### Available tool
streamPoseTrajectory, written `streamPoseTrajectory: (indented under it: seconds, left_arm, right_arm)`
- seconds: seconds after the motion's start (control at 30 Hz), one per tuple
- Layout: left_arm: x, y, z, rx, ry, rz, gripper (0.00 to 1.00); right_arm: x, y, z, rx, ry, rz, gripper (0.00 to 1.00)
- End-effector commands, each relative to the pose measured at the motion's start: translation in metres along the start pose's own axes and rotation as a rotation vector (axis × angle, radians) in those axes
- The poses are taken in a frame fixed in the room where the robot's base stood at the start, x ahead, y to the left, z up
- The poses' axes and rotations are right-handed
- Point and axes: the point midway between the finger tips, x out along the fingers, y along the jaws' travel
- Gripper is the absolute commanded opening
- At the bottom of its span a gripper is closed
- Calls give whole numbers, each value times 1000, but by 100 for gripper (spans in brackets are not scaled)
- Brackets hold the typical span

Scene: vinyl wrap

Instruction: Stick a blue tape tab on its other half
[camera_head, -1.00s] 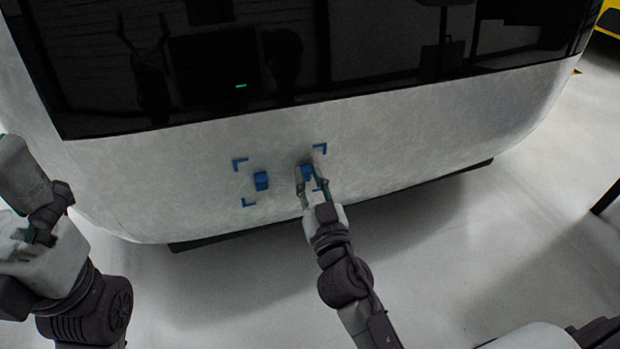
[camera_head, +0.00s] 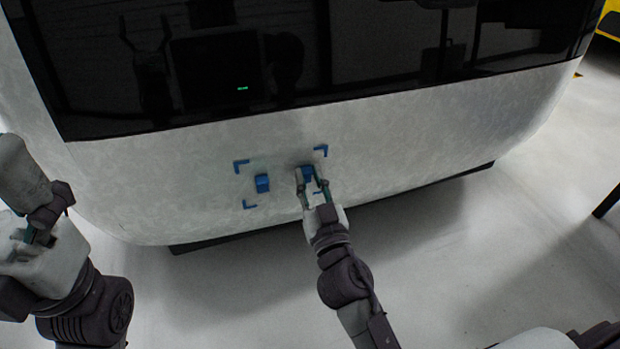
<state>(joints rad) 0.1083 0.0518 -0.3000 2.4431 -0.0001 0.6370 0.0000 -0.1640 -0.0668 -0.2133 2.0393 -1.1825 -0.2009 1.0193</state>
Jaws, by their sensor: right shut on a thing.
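A blue tape tab (camera_head: 262,183) is on the pale wrapped panel, in the left part of an area marked by blue corner brackets. My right gripper (camera_head: 309,178) is at the panel, right of that tab, and is shut on a second blue tape tab (camera_head: 307,172). The fingers hide part of this tab, and I cannot tell whether it touches the panel. My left gripper (camera_head: 38,238) is at the far left, away from the panel; its fingers are too unclear to tell open from shut.
The pale wrapped panel (camera_head: 420,140) belongs to a large vehicle-like body with a dark glossy window (camera_head: 300,60) above. Blue corner brackets (camera_head: 241,166) frame the tabs. Open pale floor (camera_head: 480,260) lies in front, with a dark thin leg (camera_head: 606,202) at the right edge.

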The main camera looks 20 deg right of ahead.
Motion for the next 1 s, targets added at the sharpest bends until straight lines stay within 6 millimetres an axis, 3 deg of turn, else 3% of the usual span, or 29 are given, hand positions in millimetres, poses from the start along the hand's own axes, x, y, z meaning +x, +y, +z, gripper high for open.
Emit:
streamPoseTrajectory:
  seconds: [0.1, 0.13, 0.3, 0.67, 0.87, 1.0]
  left_arm:
    - [0, 0, 0, 0, 1, 0, 92]
    - [0, 0, 0, 0, 1, 0, 92]
    - [0, 0, -1, 0, 2, 0, 92]
    - [0, 1, 0, 1, -1, 9, 92]
    - [0, 0, 0, 1, 0, 6, 92]
    - [0, 0, 0, 0, 0, 5, 92]
  right_arm:
    - [1, 0, -1, 0, 2, 1, 0]
    - [1, 0, -1, -1, 2, 1, 25]
    - [1, 0, -1, -1, 2, 1, 53]
    - [1, 1, -4, -1, 5, 0, 53]
    - [6, 0, -28, -5, 7, -4, 53]
    - [13, 1, -57, -1, 8, -2, 53]
